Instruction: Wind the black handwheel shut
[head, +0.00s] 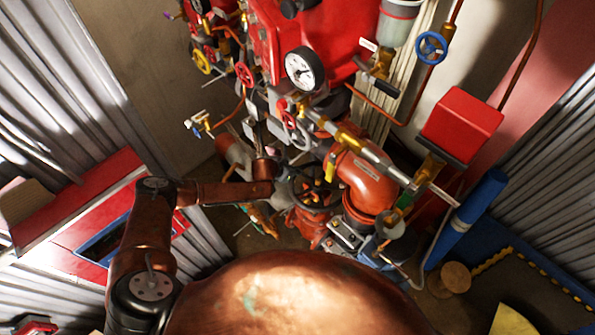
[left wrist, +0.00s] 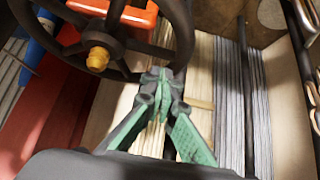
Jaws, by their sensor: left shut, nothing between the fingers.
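The black handwheel (head: 314,190) sits low in the middle of the head view, among red pipework. In the left wrist view the handwheel (left wrist: 184,38) fills the upper left, with dark spokes and a yellow hub nut (left wrist: 97,58). My left gripper (head: 288,176) is at the wheel's left side in the head view. In the left wrist view the left gripper (left wrist: 160,80) has its green-padded fingers together at the tips, empty, close by the rim's lower right. I cannot tell whether they touch it. My right gripper is not in view.
A red tank (head: 335,40) with a pressure gauge (head: 304,69) stands above the wheel. A thick orange-red pipe elbow (head: 365,182) is close on its right. A blue handwheel (head: 431,48), a red box (head: 462,124) and a blue cylinder (head: 468,218) are farther right.

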